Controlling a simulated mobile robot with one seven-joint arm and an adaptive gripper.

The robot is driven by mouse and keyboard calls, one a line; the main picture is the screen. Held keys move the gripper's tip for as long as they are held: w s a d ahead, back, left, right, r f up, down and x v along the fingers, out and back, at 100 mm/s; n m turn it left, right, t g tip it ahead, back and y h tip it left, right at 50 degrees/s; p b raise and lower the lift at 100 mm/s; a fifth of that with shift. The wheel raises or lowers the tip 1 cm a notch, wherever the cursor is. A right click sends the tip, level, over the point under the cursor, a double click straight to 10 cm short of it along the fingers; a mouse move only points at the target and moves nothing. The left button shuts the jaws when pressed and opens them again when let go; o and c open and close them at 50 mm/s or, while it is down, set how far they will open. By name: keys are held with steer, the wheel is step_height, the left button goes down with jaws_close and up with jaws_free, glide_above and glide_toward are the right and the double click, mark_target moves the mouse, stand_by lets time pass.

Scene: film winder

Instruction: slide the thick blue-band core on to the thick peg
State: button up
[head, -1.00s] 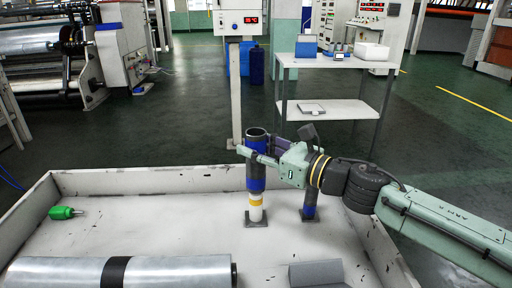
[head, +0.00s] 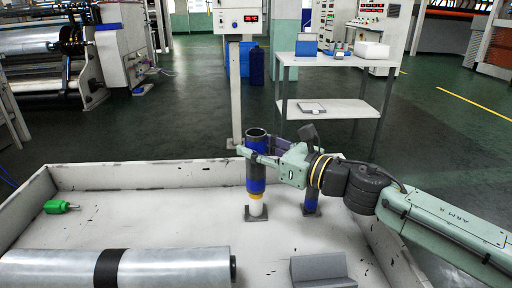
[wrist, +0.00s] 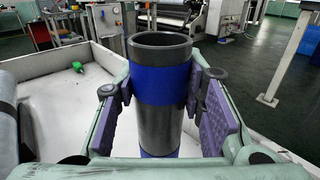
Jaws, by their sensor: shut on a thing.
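The thick core (head: 256,170) is a dark grey tube with blue bands, upright in my gripper (head: 259,152). In the wrist view the core (wrist: 160,118) stands between my two purple-padded fingers, its open top facing up. The thick peg (head: 255,209) is white with a yellow band and rises from a dark square foot. The core's lower end is at the yellow band, and the core appears to be around the peg's upper part. The peg's top is hidden. The wrist view does not show the peg.
A silver roll (head: 170,266), a grey block (head: 320,270) and a green-handled thing (head: 58,206) lie in the walled white tray (head: 125,178). The tray's middle is clear.

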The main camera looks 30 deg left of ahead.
steer(key=shift+f+b, duration=1.45)
steer(key=shift+f, duration=0.15)
steer(key=shift+f+b, duration=0.1)
steer(key=shift+b, duration=0.6)
